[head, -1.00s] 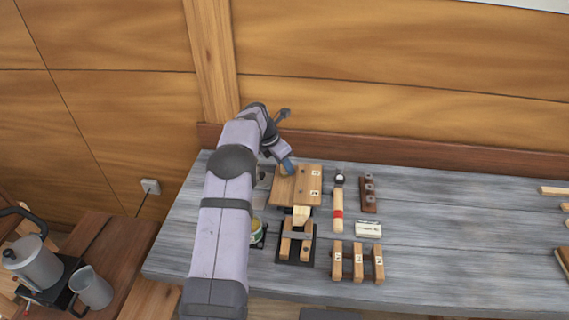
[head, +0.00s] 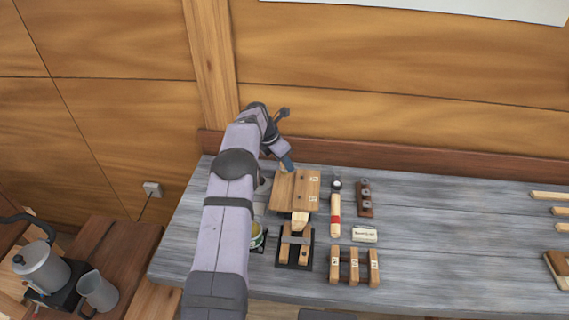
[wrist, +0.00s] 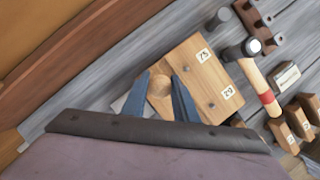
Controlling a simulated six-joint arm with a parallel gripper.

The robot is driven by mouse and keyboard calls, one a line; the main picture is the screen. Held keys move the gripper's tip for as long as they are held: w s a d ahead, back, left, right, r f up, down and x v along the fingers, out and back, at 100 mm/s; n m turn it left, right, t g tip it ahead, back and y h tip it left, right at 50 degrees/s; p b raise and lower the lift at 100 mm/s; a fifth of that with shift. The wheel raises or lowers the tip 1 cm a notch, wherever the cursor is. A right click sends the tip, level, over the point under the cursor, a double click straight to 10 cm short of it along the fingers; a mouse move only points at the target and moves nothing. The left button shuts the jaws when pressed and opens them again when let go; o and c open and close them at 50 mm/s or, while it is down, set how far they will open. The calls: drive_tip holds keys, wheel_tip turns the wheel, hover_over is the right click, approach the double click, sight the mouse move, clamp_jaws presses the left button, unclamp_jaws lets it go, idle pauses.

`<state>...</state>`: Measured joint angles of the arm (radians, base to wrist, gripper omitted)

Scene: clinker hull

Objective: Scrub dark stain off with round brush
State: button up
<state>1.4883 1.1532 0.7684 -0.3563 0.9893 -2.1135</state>
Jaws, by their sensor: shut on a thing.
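The brush's bristles are hidden under the knob. It is over the left end of the numbered wooden planks (wrist: 205,75), at their far edge in the head view (head: 304,190). My gripper (head: 288,163) comes down there from the upper left. I cannot make out the dark stain in either view; the gripper and knob cover part of the wood.
A hammer (head: 335,208) with a red band lies right of the planks. Beyond it are a dark wooden rack (head: 364,200), a small white-labelled block (head: 364,234) and numbered wooden blocks (head: 353,265). A tin (head: 258,238) stands near my arm.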

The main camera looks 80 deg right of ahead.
drive_tip(key=shift+r+p, duration=2.1)
drive_tip(key=shift+r, duration=0.55)
drive_tip(key=shift+w, duration=0.1)
